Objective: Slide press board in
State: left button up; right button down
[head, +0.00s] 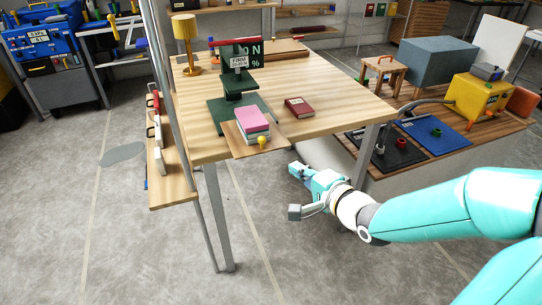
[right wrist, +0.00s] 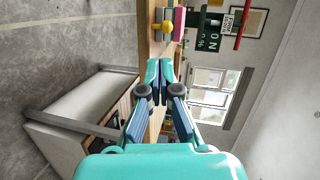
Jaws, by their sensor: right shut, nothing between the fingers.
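The press board (head: 276,142) is a wooden board with a yellow knob (head: 262,141) at its front. It juts out past the near edge of the table (head: 330,125). A stack with a pink top (head: 251,121) lies on it. Behind stands the dark green press (head: 240,85) with a red bar on top. My right gripper (head: 297,171) is shut and empty, below and to the right of the knob and apart from it. In the right wrist view its fingertips (right wrist: 160,75) are together, with the knob (right wrist: 162,28) beyond them. My left gripper is not in view.
A dark red book (head: 299,107) lies on the table right of the press, and a yellow lamp (head: 187,42) stands at the back left. A lower bench at right holds a yellow box (head: 477,98) and a blue mat (head: 435,136). The floor in front is clear.

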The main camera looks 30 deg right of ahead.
pick_arm(q)
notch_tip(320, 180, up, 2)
jog(key=shift+p, duration=1.15)
pick_arm(e)
send_near(264, 142)
jog(key=x, duration=0.7)
jog(key=shift+f, duration=0.1)
